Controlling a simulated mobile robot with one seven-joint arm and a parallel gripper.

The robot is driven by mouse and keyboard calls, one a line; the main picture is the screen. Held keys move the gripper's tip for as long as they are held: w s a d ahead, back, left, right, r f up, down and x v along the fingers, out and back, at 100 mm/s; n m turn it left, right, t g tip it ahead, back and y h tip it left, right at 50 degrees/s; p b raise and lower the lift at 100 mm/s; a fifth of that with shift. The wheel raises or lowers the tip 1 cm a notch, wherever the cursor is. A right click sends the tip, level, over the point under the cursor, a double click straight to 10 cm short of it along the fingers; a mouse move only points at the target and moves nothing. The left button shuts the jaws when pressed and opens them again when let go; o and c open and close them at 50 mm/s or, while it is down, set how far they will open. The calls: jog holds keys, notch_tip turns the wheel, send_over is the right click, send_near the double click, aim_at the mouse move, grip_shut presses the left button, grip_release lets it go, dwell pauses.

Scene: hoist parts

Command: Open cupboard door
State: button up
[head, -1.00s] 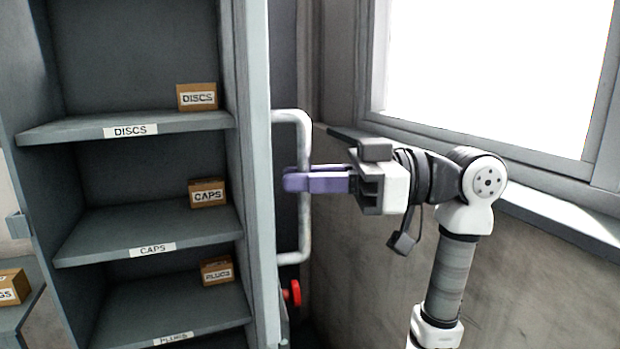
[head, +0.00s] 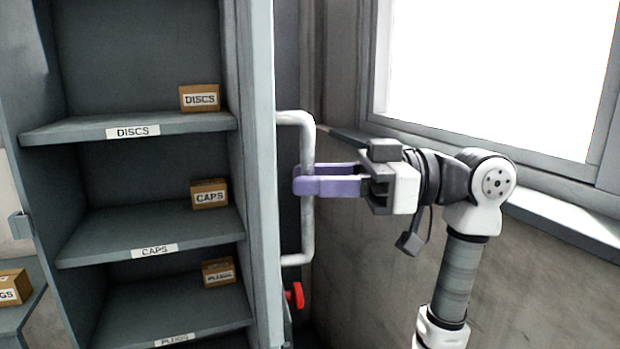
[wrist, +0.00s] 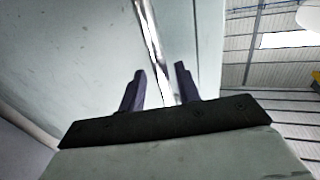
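The cupboard door (head: 263,200) stands wide open, seen nearly edge-on at the right of the cupboard. Its pale bar handle (head: 307,230) is on the face turned to the right. My gripper (head: 298,181) reaches in from the right at mid-height of the handle, its purple fingers on either side of the upright bar. In the wrist view the fingers (wrist: 160,78) are apart, with the handle bar (wrist: 152,30) running between them and a gap visible. The fingertips extend a little past the bar. Contact with the bar cannot be told.
The open cupboard shows shelves with labelled boxes, including discs (head: 199,98), caps (head: 209,194) and plugs (head: 218,271). A red knob (head: 297,295) sits low by the door. A wall and window sill (head: 560,217) are close on the right.

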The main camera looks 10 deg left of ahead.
jog(key=b+v, duration=0.1)
jog(key=v, duration=1.2)
jog(key=shift+s, duration=0.1)
